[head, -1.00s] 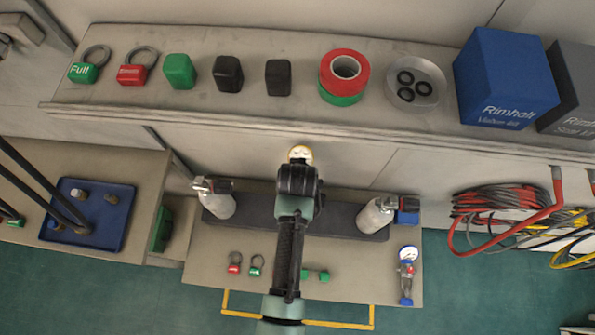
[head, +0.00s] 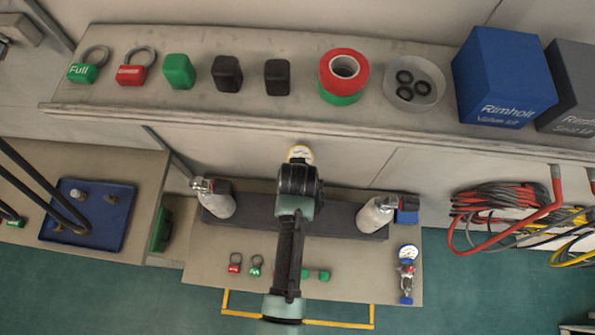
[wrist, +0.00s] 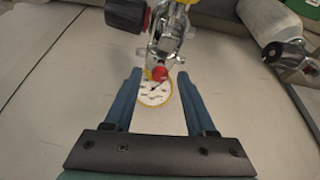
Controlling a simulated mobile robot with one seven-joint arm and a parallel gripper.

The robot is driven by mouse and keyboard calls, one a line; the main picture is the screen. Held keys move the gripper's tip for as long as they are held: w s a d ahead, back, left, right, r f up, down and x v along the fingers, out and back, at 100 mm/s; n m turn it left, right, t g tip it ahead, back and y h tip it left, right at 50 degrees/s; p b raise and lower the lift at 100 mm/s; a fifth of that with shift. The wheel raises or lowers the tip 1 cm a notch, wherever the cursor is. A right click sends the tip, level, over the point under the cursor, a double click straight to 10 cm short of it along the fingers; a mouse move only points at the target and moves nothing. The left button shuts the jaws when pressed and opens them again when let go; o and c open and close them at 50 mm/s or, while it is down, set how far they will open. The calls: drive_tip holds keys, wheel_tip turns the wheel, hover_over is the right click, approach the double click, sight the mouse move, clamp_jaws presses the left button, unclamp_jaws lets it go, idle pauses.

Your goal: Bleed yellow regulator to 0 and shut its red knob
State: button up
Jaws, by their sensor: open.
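In the wrist view, the yellow regulator (wrist: 168,38) is a chrome body with yellow trim at the top centre. Its round, yellow-rimmed gauge (wrist: 154,94) has a white face; the reading is too small to tell. A small red knob (wrist: 159,73) sits at the lower end of the body, just above the gauge. A black handwheel with a red collar (wrist: 127,14) is at upper left. My gripper (wrist: 159,77) is open, its blue fingers on either side of the red knob with gaps visible. In the head view my arm hides most of the regulator; a pale yellowish round part (head: 300,153) shows beyond it.
Two pale cylinders with valves, left (head: 219,203) and right (head: 376,217), stand in a dark rack (head: 335,214). Another regulator with a gauge (head: 407,268) lies at the bench's right. A shelf (head: 200,112) with caps, tape and boxes runs above. Hoses (head: 490,207) hang at right.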

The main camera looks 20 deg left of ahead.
drive_tip(key=b+v, duration=0.2)
drive_tip(key=v, duration=1.1)
drive_tip(key=shift+w, duration=0.1)
drive_tip(key=shift+f, duration=0.1)
